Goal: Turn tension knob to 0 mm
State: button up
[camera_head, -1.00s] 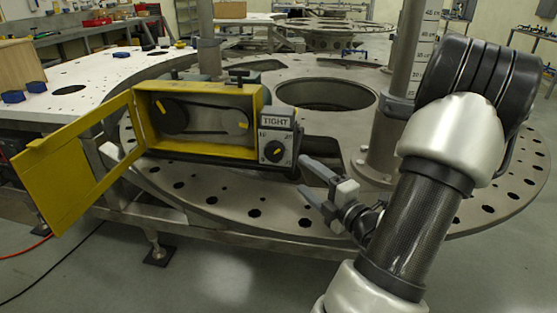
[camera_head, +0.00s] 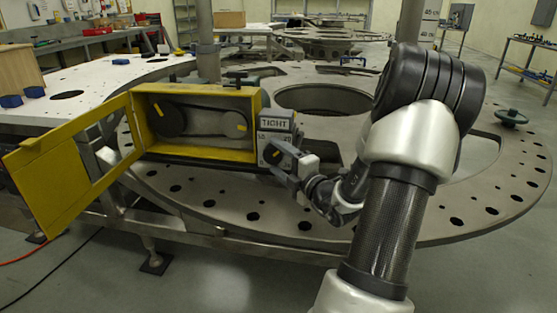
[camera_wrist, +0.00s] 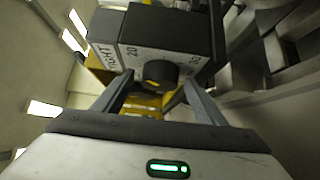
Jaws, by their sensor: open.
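The dark tension knob (camera_wrist: 157,73) with a yellow mark sits on the face of a grey control box (camera_wrist: 150,28) at the right end of a yellow housing. The box also shows in the head view (camera_head: 273,124), with a TIGHT label and scale numbers. My gripper (camera_wrist: 156,82) is open, and its fingers lie on either side of the knob in the wrist view. It is at the front of the box in the head view (camera_head: 276,158) and partly hides the knob. I cannot tell whether the fingers touch it.
The yellow housing (camera_head: 200,155) has its door (camera_head: 65,175) swung open to the left, showing a belt and pulleys (camera_head: 200,120). It stands on a large round metal plate (camera_head: 235,195) with holes. A wide opening (camera_head: 325,98) lies behind the box.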

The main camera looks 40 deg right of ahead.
jog(key=c, duration=1)
jog(key=shift+c, duration=0.2)
jog(key=shift+r+p, duration=0.2)
jog(key=shift+p, duration=0.35)
